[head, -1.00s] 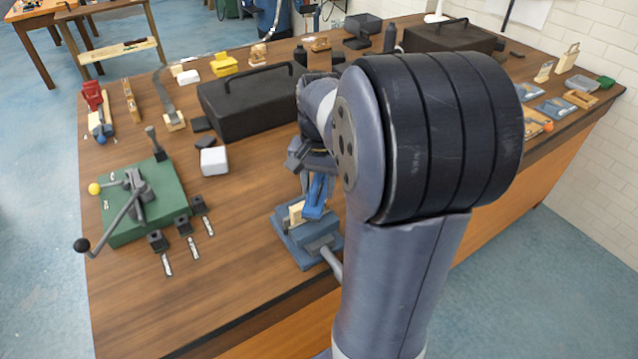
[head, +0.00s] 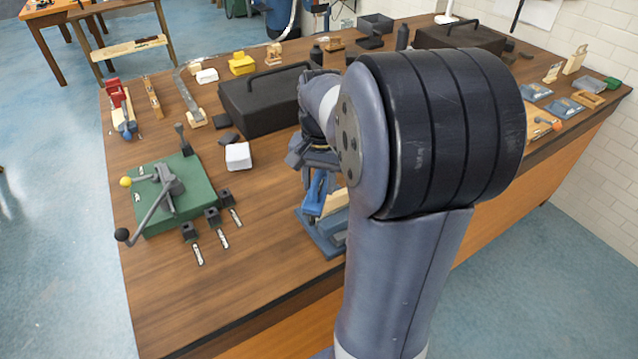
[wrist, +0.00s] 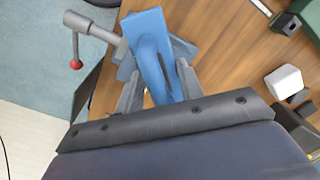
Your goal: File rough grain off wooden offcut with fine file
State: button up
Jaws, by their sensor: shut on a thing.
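My gripper (head: 316,165) is shut on a blue tool, the file (head: 318,193), above the near edge of the workbench. In the wrist view the file (wrist: 153,50) lies between the two grey fingers of my gripper (wrist: 158,90), with its broad blue body toward the camera. The pale wooden offcut (head: 336,203) stands in the blue bench vise (head: 318,236), just right of the file in the head view. I cannot tell whether file and offcut touch. My arm hides part of the vise. In the wrist view the vise (wrist: 182,48) is partly hidden behind the file.
A green fixture with a lever (head: 178,200) stands at the left of the bench. A white block (head: 238,156) and a black toolbox (head: 262,100) lie behind. The vise's red-tipped handle (wrist: 76,63) sticks out past the bench edge.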

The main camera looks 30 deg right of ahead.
jog(key=shift+r+p, duration=2.15)
jog(key=shift+r, duration=0.65)
